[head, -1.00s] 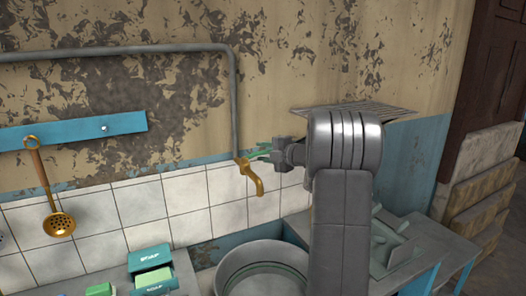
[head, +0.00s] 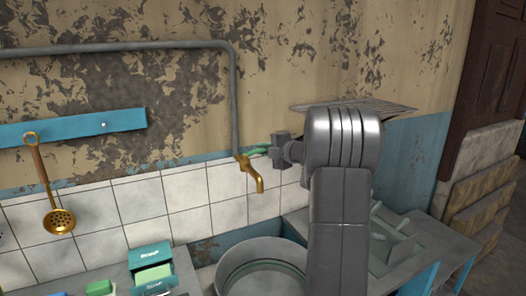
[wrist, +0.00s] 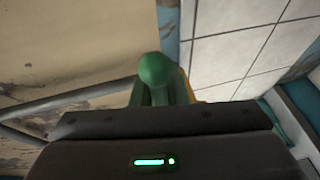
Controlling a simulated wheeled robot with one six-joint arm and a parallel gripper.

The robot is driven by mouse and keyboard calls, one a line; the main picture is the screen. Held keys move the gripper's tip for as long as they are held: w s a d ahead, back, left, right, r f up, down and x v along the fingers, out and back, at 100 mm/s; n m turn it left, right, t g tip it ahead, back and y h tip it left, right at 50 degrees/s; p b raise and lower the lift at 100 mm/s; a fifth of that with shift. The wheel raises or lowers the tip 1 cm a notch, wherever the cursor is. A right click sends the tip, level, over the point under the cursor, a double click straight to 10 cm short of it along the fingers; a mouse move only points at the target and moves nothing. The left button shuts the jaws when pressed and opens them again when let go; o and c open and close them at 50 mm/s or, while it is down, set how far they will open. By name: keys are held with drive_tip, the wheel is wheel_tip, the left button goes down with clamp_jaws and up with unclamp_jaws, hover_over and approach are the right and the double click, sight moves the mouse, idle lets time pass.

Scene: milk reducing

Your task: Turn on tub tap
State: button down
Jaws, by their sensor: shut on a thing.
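The brass tap (head: 252,174) sticks out from the tiled wall at the lower end of a grey pipe, its spout bent downward. My gripper (head: 261,150) is at the top of the tap, reaching in from the right. No water shows at the spout.
A round metal tub (head: 226,268) stands below the tap. A soap box (head: 150,256) and green soap (head: 98,287) lie at lower left. A brass skimmer (head: 58,221) hangs from a blue rail (head: 75,128). A grey worktop (head: 425,240) is at the right.

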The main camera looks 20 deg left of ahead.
drive_tip(key=s+d+m+t+h+b, duration=0.1)
drive_tip(key=m+t+h+b, duration=0.1)
drive_tip(key=b, duration=0.2)
drive_tip(key=s+d+m+t+h+b, duration=0.1)
drive_tip(key=m+t+h+b, duration=0.1)
drive_tip(key=t+b, duration=0.1)
drive_tip(key=s+m+t+h+b, duration=0.1)
drive_tip(key=m+t+b, duration=0.1)
drive_tip(key=b, duration=0.3)
drive_tip(key=shift+s+d+f+m+h+b, duration=0.15)
drive_tip(key=shift+d+f+m+h+b, duration=0.05)
drive_tip(key=shift+d+m+h+b, duration=0.2)
drive_tip(key=shift+r, duration=0.1)
drive_tip(key=c, duration=1.4)
unclamp_jaws()
drive_tip(key=shift+c, duration=0.2)
drive_tip(key=shift+s+d+r, duration=0.1)
drive_tip(key=shift+s, duration=0.05)
